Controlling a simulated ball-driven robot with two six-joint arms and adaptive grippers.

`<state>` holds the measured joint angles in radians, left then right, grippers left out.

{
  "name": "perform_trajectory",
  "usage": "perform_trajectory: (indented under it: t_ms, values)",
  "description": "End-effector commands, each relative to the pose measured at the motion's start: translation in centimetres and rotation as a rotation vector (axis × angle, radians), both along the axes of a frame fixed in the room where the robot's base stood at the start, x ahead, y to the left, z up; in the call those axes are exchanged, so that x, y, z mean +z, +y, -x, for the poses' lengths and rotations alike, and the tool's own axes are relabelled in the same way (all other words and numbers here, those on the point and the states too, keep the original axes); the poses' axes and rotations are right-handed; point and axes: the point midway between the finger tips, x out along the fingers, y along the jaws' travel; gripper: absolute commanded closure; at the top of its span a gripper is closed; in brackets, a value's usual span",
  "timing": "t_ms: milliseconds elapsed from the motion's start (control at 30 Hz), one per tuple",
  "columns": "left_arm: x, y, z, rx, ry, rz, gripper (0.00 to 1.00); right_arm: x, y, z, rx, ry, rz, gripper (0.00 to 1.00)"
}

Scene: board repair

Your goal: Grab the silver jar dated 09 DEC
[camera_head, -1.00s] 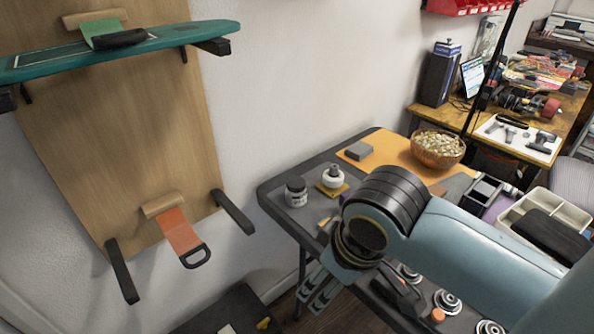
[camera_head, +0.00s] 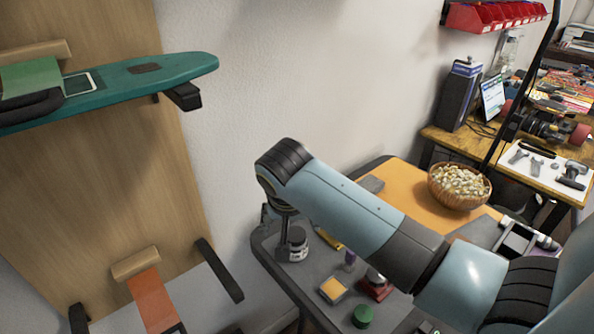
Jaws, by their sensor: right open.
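A small silver jar (camera_head: 298,247) with a dark lid and a pale label stands upright near the back left corner of the dark grey table (camera_head: 272,262). The date on the label is too small to read. My right gripper (camera_head: 284,240) is open and points down right beside the jar, on its left side in the picture. The gripper is mostly hidden under my right wrist, and I cannot tell whether it touches the jar or whether the jar is between the fingers. My left gripper is not in view.
Near the jar are a small tray with a yellow top (camera_head: 333,289), a red item (camera_head: 376,287) and a green lid (camera_head: 363,316). A wicker bowl (camera_head: 459,187) stands on an orange mat (camera_head: 414,187). A teal skateboard deck (camera_head: 150,72) hangs on the wooden panel at left.

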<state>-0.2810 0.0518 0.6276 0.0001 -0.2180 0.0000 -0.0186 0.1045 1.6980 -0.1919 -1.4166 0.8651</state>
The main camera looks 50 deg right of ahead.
Motion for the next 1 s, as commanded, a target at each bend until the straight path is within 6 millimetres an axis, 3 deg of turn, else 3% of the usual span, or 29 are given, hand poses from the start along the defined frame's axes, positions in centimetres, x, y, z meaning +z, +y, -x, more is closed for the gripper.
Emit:
perform_trajectory:
  t_ms: [100, 267, 433, 633, 900, 1000]
  values:
    - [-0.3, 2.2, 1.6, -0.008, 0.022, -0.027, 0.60, -2.1, -0.6, -0.4, 0.000, 0.002, 0.001, 0.18]
    - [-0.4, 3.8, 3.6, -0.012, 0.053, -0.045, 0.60, -3.4, -1.1, -0.8, 0.001, 0.002, 0.000, 0.18]
    - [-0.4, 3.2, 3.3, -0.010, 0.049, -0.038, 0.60, -5.3, -1.8, -0.8, 0.001, 0.004, 0.001, 0.18]
    - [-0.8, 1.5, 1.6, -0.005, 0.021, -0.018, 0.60, -8.0, -2.5, -1.3, 0.002, 0.001, 0.001, 0.18]
    - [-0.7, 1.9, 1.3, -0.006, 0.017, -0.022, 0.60, -8.4, -2.7, -1.4, 0.002, 0.000, 0.000, 0.18]
    - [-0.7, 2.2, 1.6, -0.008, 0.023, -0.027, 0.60, -8.4, -2.7, -1.4, 0.002, 0.000, 0.000, 0.29]
